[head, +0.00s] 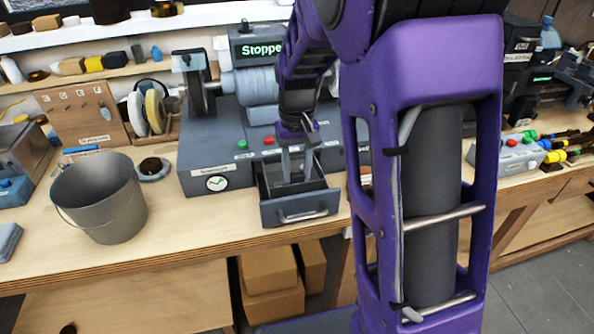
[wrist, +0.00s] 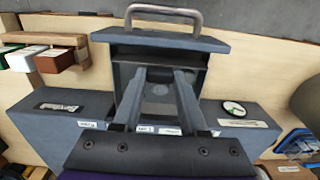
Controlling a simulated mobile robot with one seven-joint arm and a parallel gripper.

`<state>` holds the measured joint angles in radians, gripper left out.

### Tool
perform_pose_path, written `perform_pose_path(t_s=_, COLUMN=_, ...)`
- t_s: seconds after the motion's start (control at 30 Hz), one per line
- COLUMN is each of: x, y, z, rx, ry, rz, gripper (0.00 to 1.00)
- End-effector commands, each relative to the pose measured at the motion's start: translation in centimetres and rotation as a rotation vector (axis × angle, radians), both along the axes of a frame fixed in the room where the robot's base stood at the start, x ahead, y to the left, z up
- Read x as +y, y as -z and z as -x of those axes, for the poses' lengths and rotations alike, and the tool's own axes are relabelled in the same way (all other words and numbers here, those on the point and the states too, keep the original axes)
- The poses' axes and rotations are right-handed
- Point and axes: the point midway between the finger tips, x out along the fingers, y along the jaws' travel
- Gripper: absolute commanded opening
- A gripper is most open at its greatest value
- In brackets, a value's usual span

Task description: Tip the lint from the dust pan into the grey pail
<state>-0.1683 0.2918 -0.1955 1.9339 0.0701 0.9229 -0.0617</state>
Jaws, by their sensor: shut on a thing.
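The dust pan (head: 300,209) is a grey drawer with a bar handle, standing out from the front of the grey machine. In the wrist view the pan's front panel (wrist: 172,41) is at the top. My gripper (head: 294,180) points down into the pan, and its two fingers (wrist: 164,74) reach inside it. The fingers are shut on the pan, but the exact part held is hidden. Pale grey round patches (wrist: 160,90) show between the fingers and may be lint. The grey pail (head: 100,200) stands upright at the left; its inside bottom is hidden.
The grey machine (head: 215,160) has a display (head: 262,49) beginning "Stoppe". A control box (head: 507,152) with coloured buttons is at right. Bare bench (head: 180,235) lies between pail and pan. My arm hides part of the bench.

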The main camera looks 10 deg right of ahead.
Motion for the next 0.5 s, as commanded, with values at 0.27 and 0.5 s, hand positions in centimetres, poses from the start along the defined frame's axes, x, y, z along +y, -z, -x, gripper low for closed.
perform_pose_path(t_s=0.27, x=0.0, y=-1.7, z=-0.1, rx=-0.003, ry=0.000, rz=0.000, gripper=0.00)
perform_pose_path(t_s=0.5, x=0.0, y=-3.1, z=-0.1, rx=-0.003, ry=0.000, rz=0.000, gripper=0.00)
